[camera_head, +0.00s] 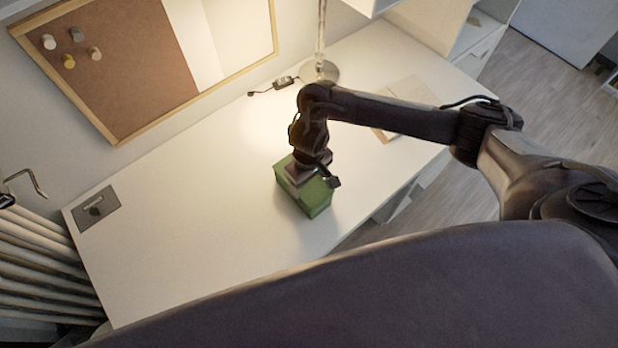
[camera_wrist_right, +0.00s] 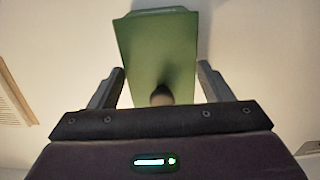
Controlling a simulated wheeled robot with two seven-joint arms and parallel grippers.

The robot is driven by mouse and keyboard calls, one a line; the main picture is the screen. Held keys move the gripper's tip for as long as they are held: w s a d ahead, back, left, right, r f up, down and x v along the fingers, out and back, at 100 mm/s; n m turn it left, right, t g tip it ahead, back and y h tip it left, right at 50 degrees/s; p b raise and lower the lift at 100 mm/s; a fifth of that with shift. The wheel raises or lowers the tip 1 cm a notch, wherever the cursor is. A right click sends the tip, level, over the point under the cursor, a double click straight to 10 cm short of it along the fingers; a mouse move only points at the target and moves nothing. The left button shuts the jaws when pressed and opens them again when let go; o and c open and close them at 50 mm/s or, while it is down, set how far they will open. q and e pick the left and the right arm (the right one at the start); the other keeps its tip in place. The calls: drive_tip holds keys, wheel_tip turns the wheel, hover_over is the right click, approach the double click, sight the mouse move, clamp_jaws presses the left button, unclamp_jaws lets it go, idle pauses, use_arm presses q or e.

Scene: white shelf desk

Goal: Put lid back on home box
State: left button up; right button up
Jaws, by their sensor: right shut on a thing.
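The green home box (camera_head: 300,199) stands on the white desk near its front edge. My right gripper (camera_head: 311,174) is directly over it, pointing down, and hides part of its top. In the right wrist view a green lid (camera_wrist_right: 158,50) with a dark round knob (camera_wrist_right: 162,95) lies between the two fingers, one on each side. The right gripper (camera_wrist_right: 162,88) is shut on the lid. Whether the lid rests fully on the box or sits slightly above it cannot be told. My left gripper is not in view.
A lamp base (camera_head: 320,72) and a black cable switch (camera_head: 286,81) are at the back of the desk (camera_head: 190,190). A flat pale board (camera_head: 405,100) lies to the right, under my right arm.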

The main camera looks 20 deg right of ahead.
drive_tip(key=shift+p, duration=0.45)
idle(0.5)
drive_tip(key=o, duration=1.1)
drive_tip(key=shift+c, duration=0.2)
drive_tip(key=shift+o, duration=0.2)
drive_tip(key=shift+r+p, duration=3.55)
drive_tip(key=shift+p, duration=0.8)
clamp_jaws()
